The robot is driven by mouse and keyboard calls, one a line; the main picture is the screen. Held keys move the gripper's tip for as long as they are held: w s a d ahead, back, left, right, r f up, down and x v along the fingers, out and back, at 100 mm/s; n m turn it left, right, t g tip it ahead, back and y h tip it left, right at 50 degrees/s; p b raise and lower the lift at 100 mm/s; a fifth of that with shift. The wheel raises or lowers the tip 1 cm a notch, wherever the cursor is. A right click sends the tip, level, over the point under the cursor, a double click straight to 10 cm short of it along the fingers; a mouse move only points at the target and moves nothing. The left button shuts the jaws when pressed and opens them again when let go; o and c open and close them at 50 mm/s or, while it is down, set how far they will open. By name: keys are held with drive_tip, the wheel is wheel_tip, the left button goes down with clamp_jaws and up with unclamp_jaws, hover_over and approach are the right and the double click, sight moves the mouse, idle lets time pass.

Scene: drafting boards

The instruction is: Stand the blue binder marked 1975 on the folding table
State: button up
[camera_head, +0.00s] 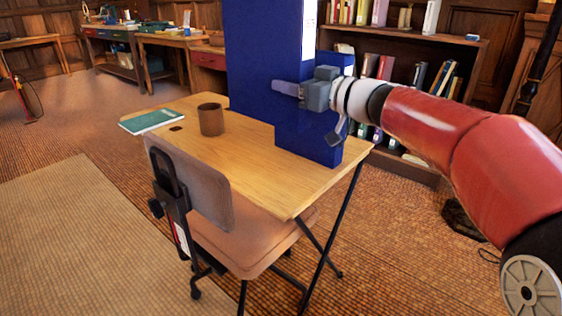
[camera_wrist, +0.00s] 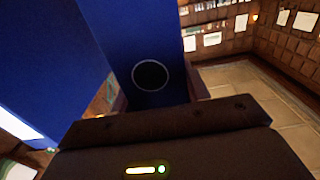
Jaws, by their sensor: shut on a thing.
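My gripper (camera_head: 292,89) is over the right part of the folding table (camera_head: 245,160), shut on a blue binder. In the wrist view, the blue binder (camera_wrist: 140,30) is between the fingers, its dark round finger hole facing the camera. Another large blue surface (camera_wrist: 45,65) fills the left there, with a white patch at its lower end. In the head view, a tall blue shape (camera_head: 262,60) with a white label on its right side rises behind the gripper. A lower blue shape (camera_head: 308,143) is at the table's right. I cannot tell which blue part is held, and no 1975 marking is legible.
A brown cup (camera_head: 211,120) and a teal book (camera_head: 152,121) are on the table's left part. A chair (camera_head: 200,190) stands at its near side. A bookcase (camera_head: 465,45) is behind at the right. Bare tabletop lies at the front middle.

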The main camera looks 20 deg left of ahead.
wheel_tip(320, 180, down, 16)
drive_tip(key=b, duration=0.3)
drive_tip(key=shift+b, duration=0.4)
drive_tip(key=shift+f, duration=0.1)
drive_tip(key=o, duration=1.4)
drive_tip(key=shift+f, duration=0.1)
drive_tip(key=shift+d+r, duration=0.15)
drive_tip(key=shift+r, duration=0.05)
drive_tip(key=v, duration=1.1)
drive_tip(key=shift+s+d, duration=0.2)
drive_tip(key=shift+d, duration=0.15)
